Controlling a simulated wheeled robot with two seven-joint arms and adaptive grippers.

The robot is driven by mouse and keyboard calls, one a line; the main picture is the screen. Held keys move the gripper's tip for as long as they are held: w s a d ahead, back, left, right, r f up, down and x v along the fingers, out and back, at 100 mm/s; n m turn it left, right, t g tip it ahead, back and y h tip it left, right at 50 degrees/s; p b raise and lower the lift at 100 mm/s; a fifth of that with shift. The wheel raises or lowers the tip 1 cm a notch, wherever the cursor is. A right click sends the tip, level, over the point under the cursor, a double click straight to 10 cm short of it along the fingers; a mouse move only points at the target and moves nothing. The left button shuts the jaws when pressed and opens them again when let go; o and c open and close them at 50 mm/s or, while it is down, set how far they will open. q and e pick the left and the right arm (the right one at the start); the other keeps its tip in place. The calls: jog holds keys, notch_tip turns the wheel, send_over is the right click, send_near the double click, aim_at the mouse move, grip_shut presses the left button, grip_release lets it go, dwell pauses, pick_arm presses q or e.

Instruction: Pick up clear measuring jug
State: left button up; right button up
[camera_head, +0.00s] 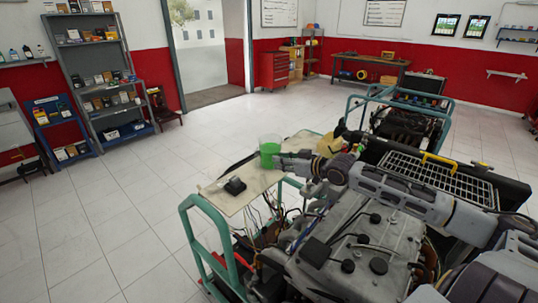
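The clear measuring jug (270,148) looks green-tinted and stands upright at the back of a pale board on the engine trainer. My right arm reaches in from the right across the engine. My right gripper (281,160) is at the jug's right side, at or very near its wall. The fingers are small and partly merge with the jug, so I cannot tell whether they are open or closed on it. My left gripper is not in view.
A small black object (234,186) lies on the pale board (217,198). The engine (355,245) sits in a green tube frame (196,240) under my arm. Open tiled floor (110,215) lies left.

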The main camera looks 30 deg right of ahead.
aim_at(257, 166)
jog(key=shift+w+a+f, duration=0.1)
jog(key=shift+w, duration=0.15)
jog(key=shift+p+x, duration=0.4)
jog(key=shift+x, duration=3.35)
jog(key=shift+w+a, duration=0.1)
jog(key=shift+a, duration=0.05)
jog(key=shift+p+x, duration=0.55)
jog(key=shift+x, duration=0.55)
jog(key=shift+p+x, duration=0.3)
jog(key=shift+x, duration=1.1)
jog(key=shift+a, duration=0.1)
